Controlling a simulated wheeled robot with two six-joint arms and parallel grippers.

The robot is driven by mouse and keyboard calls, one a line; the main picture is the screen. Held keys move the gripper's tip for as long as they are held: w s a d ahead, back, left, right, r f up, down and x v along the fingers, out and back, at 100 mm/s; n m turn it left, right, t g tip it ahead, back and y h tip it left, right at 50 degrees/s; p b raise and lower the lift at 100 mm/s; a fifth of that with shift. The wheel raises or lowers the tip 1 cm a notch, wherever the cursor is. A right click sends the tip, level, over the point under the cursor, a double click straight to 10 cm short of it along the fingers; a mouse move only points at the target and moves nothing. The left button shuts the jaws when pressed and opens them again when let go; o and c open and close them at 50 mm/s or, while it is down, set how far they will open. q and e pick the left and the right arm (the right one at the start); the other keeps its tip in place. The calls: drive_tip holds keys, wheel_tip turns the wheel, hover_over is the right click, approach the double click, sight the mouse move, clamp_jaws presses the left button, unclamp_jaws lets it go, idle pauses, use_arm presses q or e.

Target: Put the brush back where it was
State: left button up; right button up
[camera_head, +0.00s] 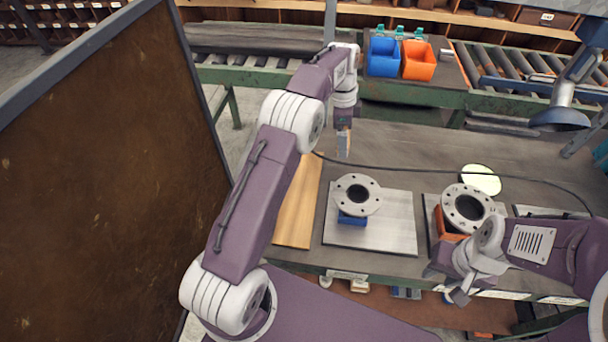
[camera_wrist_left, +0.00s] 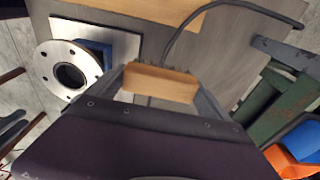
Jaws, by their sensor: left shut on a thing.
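The brush is a wooden block (camera_wrist_left: 160,83) with dark bristles along one edge, seen in the left wrist view. My left gripper (camera_wrist_left: 158,88) is shut on it, with one finger at each end of the wood. In the head view the left gripper (camera_head: 343,140) hangs over the back left of the bench, and a slim part of the brush (camera_head: 344,148) shows below it. My right gripper (camera_head: 444,285) is at the bench's front edge, in front of the right flanged part, with its fingers apart and nothing seen between them.
A wooden board (camera_head: 298,205) lies at the bench's left end. A flanged pipe on a blue support (camera_head: 352,218) stands on a metal plate (camera_head: 390,235). Another flanged part (camera_head: 467,208) stands to the right. A black cable (camera_head: 400,170) crosses the bench. Blue (camera_head: 383,57) and orange bins (camera_head: 418,62) stand behind.

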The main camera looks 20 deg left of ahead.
use_arm(q)
drive_tip(key=s+a+f, duration=0.2)
drive_tip(key=a, duration=0.1)
drive_tip(key=s+a+f, duration=0.2)
drive_tip(key=a, duration=0.1)
drive_tip(key=s+a+f+b, duration=0.1)
drive_tip(key=s+a+f, duration=0.1)
drive_tip(key=a+f, duration=0.1)
drive_tip(key=shift+s+a, duration=0.25)
drive_tip(key=shift+a, duration=0.1)
wheel_tip(320, 180, down, 4)
drive_tip(key=shift+r, duration=0.2)
drive_tip(key=shift+f, duration=0.2)
drive_tip(key=shift+f, duration=0.1)
drive_tip(key=o, duration=0.9)
